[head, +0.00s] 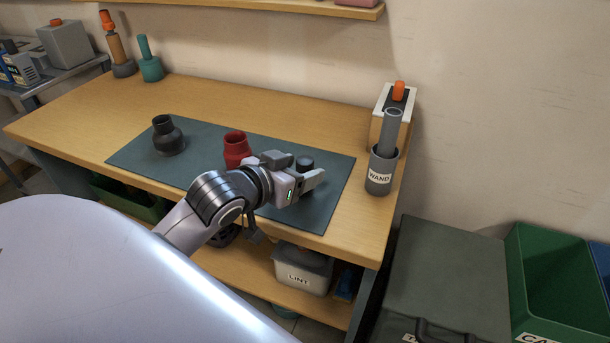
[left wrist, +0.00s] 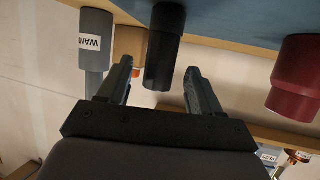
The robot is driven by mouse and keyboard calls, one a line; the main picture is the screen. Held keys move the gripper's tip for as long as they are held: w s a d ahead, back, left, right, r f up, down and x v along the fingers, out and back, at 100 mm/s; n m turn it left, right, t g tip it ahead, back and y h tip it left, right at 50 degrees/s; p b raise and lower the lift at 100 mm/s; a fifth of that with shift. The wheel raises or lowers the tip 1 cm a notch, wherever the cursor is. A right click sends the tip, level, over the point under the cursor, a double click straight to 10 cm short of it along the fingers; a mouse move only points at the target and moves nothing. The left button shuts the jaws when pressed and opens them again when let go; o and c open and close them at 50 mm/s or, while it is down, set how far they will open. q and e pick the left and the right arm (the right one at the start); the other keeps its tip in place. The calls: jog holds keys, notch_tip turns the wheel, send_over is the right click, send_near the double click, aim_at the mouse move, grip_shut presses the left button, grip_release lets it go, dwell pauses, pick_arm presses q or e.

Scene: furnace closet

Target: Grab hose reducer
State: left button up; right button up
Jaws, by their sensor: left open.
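Several hose fittings stand on a dark mat (head: 215,187) on the wooden bench; I cannot tell which one is meant by hose reducer. A black stepped fitting (head: 168,138) is at the left and a red fitting (head: 236,150) in the middle. A small dark cylindrical fitting (head: 305,161) at the right is partly hidden by my left gripper (head: 306,175). My left gripper is open and empty. In the left wrist view, upside down, this dark fitting (left wrist: 165,45) shows between and beyond the fingers; contact cannot be told. The red fitting (left wrist: 298,75) is off to the right there.
A grey tube stands in a holder labelled WAND (head: 381,172) at the bench's right end, beside a beige box (head: 380,118) with an orange top. A teal fitting (head: 149,62) and an orange-topped one (head: 116,45) stand at the back left. A lint bin (head: 303,270) is below.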

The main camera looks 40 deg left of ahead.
pick_arm(q)
jog(key=shift+x, duration=1.2)
jog(key=c, duration=1.1)
jog(key=shift+o, duration=0.2)
jog(key=shift+r, duration=0.1)
